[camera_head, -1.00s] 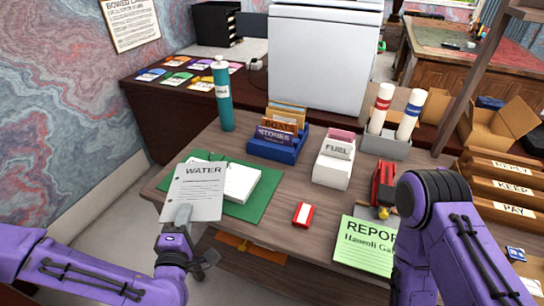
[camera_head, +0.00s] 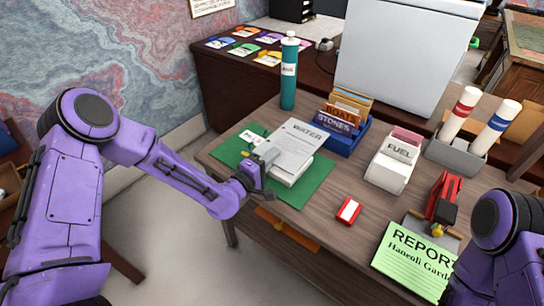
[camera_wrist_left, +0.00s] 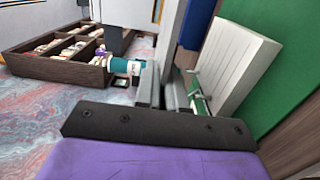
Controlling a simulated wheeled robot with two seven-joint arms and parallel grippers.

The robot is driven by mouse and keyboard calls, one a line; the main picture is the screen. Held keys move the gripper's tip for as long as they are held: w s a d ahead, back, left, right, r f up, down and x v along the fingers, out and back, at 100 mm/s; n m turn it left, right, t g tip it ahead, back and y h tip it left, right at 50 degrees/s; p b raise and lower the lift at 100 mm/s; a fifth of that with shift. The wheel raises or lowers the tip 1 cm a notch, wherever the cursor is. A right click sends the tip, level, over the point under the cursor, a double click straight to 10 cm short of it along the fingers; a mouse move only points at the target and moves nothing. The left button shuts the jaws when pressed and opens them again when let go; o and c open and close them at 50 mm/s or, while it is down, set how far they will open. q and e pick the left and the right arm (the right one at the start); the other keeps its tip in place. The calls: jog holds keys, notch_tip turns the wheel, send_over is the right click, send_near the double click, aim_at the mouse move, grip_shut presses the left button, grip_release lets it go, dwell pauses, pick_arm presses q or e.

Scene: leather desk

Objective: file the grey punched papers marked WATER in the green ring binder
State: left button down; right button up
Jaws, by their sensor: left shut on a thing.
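The green ring binder (camera_head: 308,188) lies open on the desk, with a block of white paper (camera_head: 290,180) on it. My left gripper (camera_head: 266,163) is shut on the near left edge of the grey WATER papers (camera_head: 298,140). The papers overlap the white block in the head view. In the left wrist view the held papers (camera_wrist_left: 171,35) stand edge-on between the fingers, with a gap to the white block (camera_wrist_left: 238,58). A metal ring (camera_wrist_left: 200,95) shows beside the block. My right gripper is out of view; only its purple arm shows.
A teal bottle (camera_head: 288,85) and a blue card holder (camera_head: 348,142) stand behind the binder. A white FUEL box (camera_head: 391,172), red-and-white box (camera_head: 348,211), red punch (camera_head: 445,200) and green REPORT sheet (camera_head: 412,265) lie to the right. Bare desk separates the binder from these.

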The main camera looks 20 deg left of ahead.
pick_arm(q)
jog(key=shift+f+b, duration=2.1)
jog(key=shift+f, duration=0.3)
jog(key=shift+f+b, duration=0.35)
jog(key=shift+b, duration=0.2)
jog(key=shift+f+b, duration=0.95)
jog(key=shift+f, duration=0.05)
jog(key=c, duration=1.1)
grip_release()
jog(key=shift+s+r, duration=0.1)
jog(key=shift+c, duration=0.2)
